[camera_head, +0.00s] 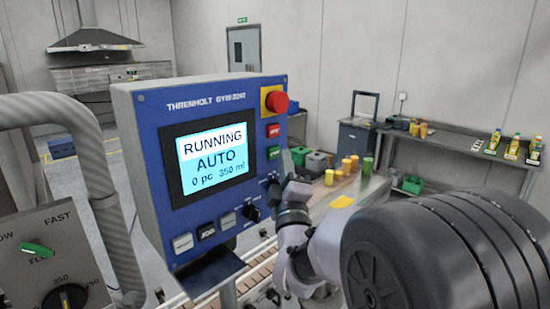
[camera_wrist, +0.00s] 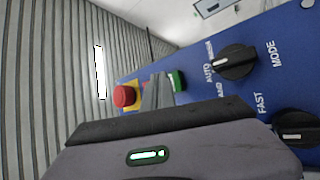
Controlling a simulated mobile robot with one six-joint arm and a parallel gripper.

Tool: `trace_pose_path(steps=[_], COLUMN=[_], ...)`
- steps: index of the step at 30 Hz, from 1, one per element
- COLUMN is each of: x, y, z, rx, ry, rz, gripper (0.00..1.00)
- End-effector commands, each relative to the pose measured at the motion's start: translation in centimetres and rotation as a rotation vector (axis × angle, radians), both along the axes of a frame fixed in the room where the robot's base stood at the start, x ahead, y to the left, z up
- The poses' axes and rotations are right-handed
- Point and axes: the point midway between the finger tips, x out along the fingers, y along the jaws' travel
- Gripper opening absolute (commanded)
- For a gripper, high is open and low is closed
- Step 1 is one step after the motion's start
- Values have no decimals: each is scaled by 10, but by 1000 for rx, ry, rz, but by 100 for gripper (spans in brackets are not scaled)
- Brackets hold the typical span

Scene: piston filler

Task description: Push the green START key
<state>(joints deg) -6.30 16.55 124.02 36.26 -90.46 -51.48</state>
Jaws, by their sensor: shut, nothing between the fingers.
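The blue control panel (camera_head: 150,130) shows RUNNING, AUTO, 0 pc and 350 ml on its screen (camera_head: 213,160). A green key (camera_head: 273,153) sits on its right side, below a red key (camera_head: 273,131); the lettering is too small to read. A green key also shows in the wrist view (camera_wrist: 178,80), just right of my fingers. My gripper (camera_head: 287,155) is shut and empty, its tip close to the right edge of the panel at the green key. In the wrist view my fingers (camera_wrist: 158,88) point at the key column and hide part of it. I cannot tell whether they touch a key.
A red emergency button (camera_head: 276,101) on a yellow plate sits just above the keys; it also shows in the wrist view (camera_wrist: 124,95). A black MODE knob (camera_wrist: 234,62) is right of the green key there. A grey pipe (camera_head: 90,160) stands left of the panel.

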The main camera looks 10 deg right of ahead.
Motion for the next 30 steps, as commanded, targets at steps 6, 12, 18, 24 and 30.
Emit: trace_pose_path(steps=[6, 12, 18, 24, 30], x=[-1, -10, -27, -40, -41], y=[0, -9, -20, -29, -30], z=[0, -2, -2, -1, 0], rx=[0, 1, 0, 0, 0], ry=[0, 0, 0, -1, 1], rz=[0, -3, -2, -2, -1], gripper=[0, 0, 0, 0, 0])
